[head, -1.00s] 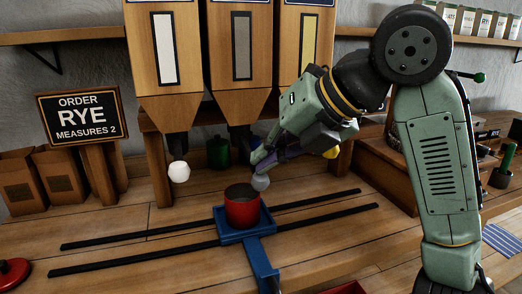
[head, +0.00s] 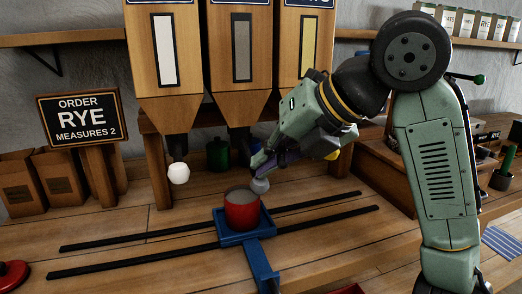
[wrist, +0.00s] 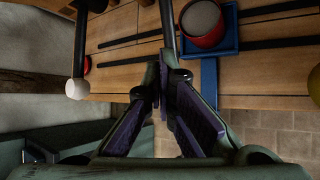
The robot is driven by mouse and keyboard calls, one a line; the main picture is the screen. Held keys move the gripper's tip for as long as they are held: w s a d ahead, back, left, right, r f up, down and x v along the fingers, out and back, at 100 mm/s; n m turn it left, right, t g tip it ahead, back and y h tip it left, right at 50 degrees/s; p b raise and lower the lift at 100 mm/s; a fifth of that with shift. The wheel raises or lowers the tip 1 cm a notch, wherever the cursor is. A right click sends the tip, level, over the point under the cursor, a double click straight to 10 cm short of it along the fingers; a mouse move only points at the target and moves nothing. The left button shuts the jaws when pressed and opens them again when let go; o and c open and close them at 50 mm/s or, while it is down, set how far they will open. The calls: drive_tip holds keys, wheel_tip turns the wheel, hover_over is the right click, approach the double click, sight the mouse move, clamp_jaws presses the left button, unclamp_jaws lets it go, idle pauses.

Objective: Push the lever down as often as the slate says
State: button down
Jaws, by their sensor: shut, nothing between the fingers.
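The slate (head: 81,118) reads "ORDER RYE MEASURES 2". A lever with a grey knob (head: 260,186) hangs under the middle hopper (head: 240,58). My gripper (head: 262,163) is shut and empty, its tips at the lever just above the grey knob; contact is hard to tell. A red pot (head: 242,213) stands on a blue carriage (head: 230,236) below the middle spout, with grey fill inside. In the wrist view, the shut fingertips (wrist: 160,62) show, with the pot (wrist: 203,40) beyond. The hopper name plates are cut off.
A lever with a white knob (head: 178,173) hangs under the left hopper (head: 165,60). Two dark rails (head: 120,262) cross the bench. A green canister (head: 217,154) stands behind, paper bags (head: 58,178) at left, a red knob (head: 12,274) at front left.

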drive_tip(key=shift+r+p, duration=2.65)
drive_tip(key=shift+r, duration=0.35)
wheel_tip(320, 180, up, 5)
drive_tip(key=p, duration=0.4)
